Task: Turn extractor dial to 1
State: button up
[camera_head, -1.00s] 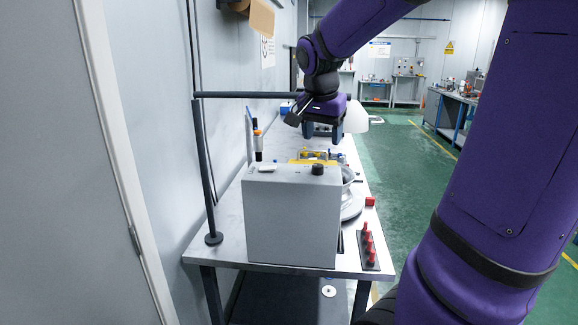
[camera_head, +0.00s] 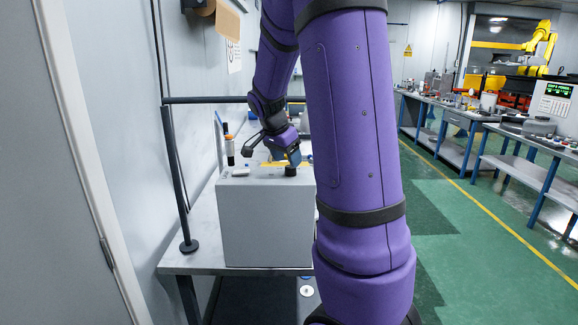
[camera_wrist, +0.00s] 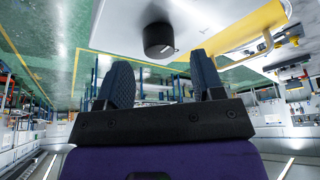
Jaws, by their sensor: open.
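The extractor is a grey box (camera_head: 265,220) on the table, with a black round dial (camera_head: 290,171) on its top near the right edge. In the wrist view the dial (camera_wrist: 158,40) is a dark cylinder with a short white pointer mark. My gripper (camera_head: 287,158) is above and just behind the dial in the head view. In the wrist view my gripper (camera_wrist: 163,70) is open, with two dark blue fingers apart and nothing between them. The dial appears ahead of the fingertips, between their lines. Small markings near the dial are too small to read.
A white piece (camera_head: 240,172) lies on the box top left of the dial. An orange-and-black tool (camera_head: 229,150) stands behind the box. A dark post (camera_head: 175,180) and rail (camera_head: 205,100) edge the table's left. My arm hides the table's right side.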

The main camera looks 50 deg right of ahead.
aim_at(289, 167)
jog(key=shift+x, duration=1.7)
jog(key=c, duration=0.9)
jog(key=shift+m+g+y, duration=0.3)
jog(key=shift+m+g, duration=0.5)
jog(key=shift+m, duration=1.4)
jog(key=o, duration=0.9)
jog(key=shift+w, duration=0.1)
jog(key=v, duration=0.7)
jog(key=shift+r, duration=0.3)
jog(key=shift+a, duration=0.1)
